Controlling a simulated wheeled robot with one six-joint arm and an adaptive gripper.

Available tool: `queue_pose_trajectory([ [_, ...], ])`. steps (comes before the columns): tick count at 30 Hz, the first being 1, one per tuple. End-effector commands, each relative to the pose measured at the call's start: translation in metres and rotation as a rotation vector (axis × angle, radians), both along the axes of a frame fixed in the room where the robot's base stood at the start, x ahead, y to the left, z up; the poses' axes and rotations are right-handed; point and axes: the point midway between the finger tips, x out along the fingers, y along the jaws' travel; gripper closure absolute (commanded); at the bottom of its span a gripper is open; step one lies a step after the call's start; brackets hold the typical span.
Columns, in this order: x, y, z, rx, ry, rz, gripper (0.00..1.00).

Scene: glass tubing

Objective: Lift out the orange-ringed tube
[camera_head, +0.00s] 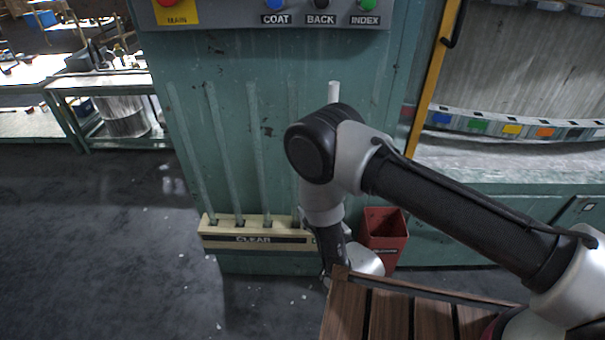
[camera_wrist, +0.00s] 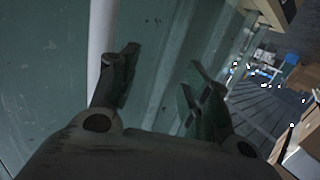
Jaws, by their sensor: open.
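Several pale glass tubes (camera_head: 221,150) stand upright in a cream rack (camera_head: 212,238) labelled CLEAR against the green machine front. A whiter tube (camera_head: 333,92) shows its top above my arm; my arm hides its lower part and the right part of the rack. In the wrist view a white tube (camera_wrist: 101,40) runs upright at the left, passing behind my left finger. The tube appears outside the gap, beside the left finger. I see no orange ring in either view.
A red bin (camera_head: 384,240) stands right of my forearm by the machine. A control panel (camera_head: 290,17) with coloured buttons is above the tubes. A yellow post (camera_head: 432,75) rises at the right. Dark floor (camera_head: 110,240) at the left is clear apart from small white bits.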

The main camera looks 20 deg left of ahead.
Motion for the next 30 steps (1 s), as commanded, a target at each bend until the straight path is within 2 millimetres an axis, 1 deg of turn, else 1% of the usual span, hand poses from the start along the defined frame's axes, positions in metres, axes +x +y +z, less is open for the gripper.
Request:
queue_pose_trajectory([
  [1,-0.006,0.007,0.01,0.025,-0.031,0.014,0.52],
  [3,-0.01,0.013,0.019,0.051,-0.06,0.024,0.52],
  [6,-0.005,0.022,0.024,0.065,-0.075,0.027,0.52],
  [11,0.008,0.037,0.024,0.065,-0.076,0.027,0.52],
  [18,0.033,0.065,0.024,0.064,-0.076,0.025,0.52],
  [22,0.038,0.072,0.024,0.062,-0.075,0.026,0.52],
  [28,0.039,0.072,0.023,0.06,-0.073,0.027,0.52],
  [30,0.039,0.072,0.024,0.06,-0.073,0.027,0.65],
])
